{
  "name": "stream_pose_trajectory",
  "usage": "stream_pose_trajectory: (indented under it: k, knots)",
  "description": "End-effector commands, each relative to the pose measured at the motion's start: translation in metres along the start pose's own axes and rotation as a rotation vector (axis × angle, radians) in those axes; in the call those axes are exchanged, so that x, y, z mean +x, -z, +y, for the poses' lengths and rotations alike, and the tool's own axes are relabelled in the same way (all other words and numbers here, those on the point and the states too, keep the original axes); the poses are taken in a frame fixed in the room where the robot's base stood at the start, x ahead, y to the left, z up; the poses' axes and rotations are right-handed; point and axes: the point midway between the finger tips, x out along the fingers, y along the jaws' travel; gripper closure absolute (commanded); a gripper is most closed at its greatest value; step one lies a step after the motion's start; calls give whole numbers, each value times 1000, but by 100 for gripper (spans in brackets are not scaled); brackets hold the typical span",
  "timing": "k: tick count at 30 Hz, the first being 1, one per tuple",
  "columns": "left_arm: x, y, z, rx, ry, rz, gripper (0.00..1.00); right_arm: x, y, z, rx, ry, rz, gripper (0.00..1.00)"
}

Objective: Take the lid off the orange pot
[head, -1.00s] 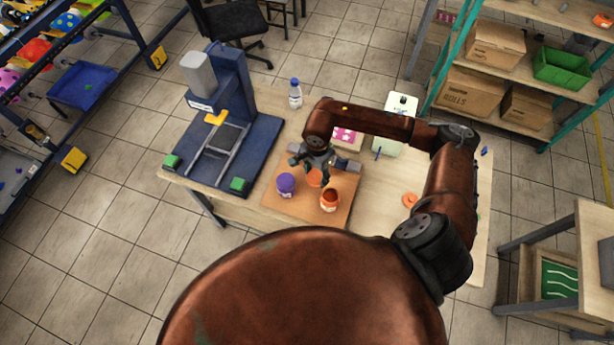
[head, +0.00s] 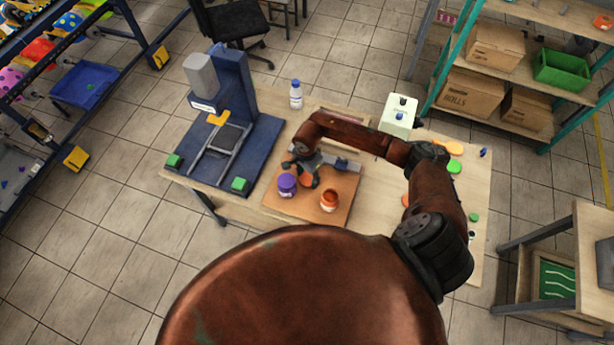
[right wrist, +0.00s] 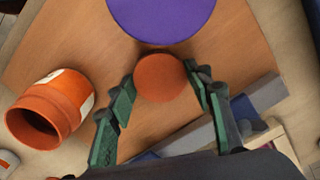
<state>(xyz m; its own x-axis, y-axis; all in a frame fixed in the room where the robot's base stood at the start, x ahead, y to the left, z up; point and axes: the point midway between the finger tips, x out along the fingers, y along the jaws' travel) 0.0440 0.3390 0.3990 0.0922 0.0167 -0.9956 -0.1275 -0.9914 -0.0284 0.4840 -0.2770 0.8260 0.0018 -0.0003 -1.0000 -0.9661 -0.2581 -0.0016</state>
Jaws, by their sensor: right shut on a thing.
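The orange pot (head: 329,202) stands on the wooden board (head: 345,187), its mouth open and dark inside. It also shows at the left of the right wrist view (right wrist: 55,105). My right gripper (head: 304,178) is shut on a round orange lid (right wrist: 160,78), held between its green fingertips and apart from the pot. In the head view the lid (head: 306,181) is left of the orange pot, close to the purple pot (head: 287,185). The purple pot's round purple top (right wrist: 160,15) is just beyond the lid in the right wrist view. My left gripper is not in view.
The blue press (head: 225,150) stands on the table left of the board. A bottle (head: 296,94) and a pale green box (head: 398,116) stand behind. Flat colored pieces (head: 454,167) lie at the right. My right arm hides part of the table.

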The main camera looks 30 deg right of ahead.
Motion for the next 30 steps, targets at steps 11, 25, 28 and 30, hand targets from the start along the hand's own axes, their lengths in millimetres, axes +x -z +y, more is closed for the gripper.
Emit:
stream_pose_trajectory:
  k: [11,25,28,30]
  knots:
    - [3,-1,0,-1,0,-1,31,3,0,0,1,0,0,39]
    - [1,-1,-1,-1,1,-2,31,-8,1,-1,0,3,2,36]
    - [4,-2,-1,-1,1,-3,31,-24,2,-2,-2,5,3,36]
    - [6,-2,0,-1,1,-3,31,-39,2,-1,-1,4,3,36]
